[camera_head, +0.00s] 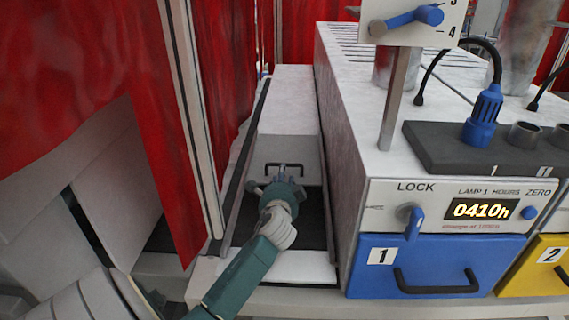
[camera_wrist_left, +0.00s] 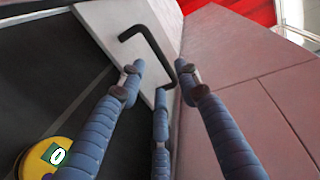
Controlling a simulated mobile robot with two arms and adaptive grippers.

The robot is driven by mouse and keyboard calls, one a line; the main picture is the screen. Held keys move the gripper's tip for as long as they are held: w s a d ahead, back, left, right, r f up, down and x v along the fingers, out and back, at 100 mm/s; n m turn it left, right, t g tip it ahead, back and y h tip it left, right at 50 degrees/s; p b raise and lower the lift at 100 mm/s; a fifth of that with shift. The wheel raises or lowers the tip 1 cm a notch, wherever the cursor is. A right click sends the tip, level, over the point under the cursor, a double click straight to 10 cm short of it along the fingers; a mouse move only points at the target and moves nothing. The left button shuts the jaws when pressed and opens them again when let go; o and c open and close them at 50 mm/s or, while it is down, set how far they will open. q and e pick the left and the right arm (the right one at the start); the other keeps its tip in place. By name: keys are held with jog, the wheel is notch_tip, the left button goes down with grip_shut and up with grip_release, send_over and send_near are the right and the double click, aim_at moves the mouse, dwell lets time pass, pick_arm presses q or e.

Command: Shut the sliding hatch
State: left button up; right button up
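The sliding hatch (camera_head: 288,148) is a pale grey block with a black bar handle (camera_head: 284,165) on its near face. It sits back in its channel, with a dark opening (camera_head: 312,222) in front of it. My left gripper (camera_head: 282,178) is just in front of the handle. In the left wrist view, the hatch face (camera_wrist_left: 105,25) and the bent black handle (camera_wrist_left: 143,32) show ahead of the fingers. The three fingers (camera_wrist_left: 158,78) are spread, with one end of the handle between their tips; contact cannot be told. My right gripper is out of view.
The white machine housing (camera_head: 345,140) rises right of the channel, with a blue drawer (camera_head: 440,255) and lock panel. Red curtains (camera_head: 80,60) and a metal post (camera_head: 190,110) stand close on the left. A yellow disc marked 0 (camera_wrist_left: 38,158) shows in the wrist view.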

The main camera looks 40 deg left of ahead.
pick_arm(q)
jog(key=x, duration=0.5)
jog(key=shift+a+p, duration=0.15)
jog(key=shift+p, duration=0.2)
jog(key=x, duration=0.3)
jog(key=shift+f, duration=0.1)
jog(key=shift+w+a, duration=0.1)
jog(key=shift+w, duration=0.15)
jog(key=shift+w+a+f, duration=0.1)
jog(key=shift+a+f, duration=0.05)
jog(key=shift+c, duration=1.3)
jog(key=c, duration=0.4)
grip_shut()
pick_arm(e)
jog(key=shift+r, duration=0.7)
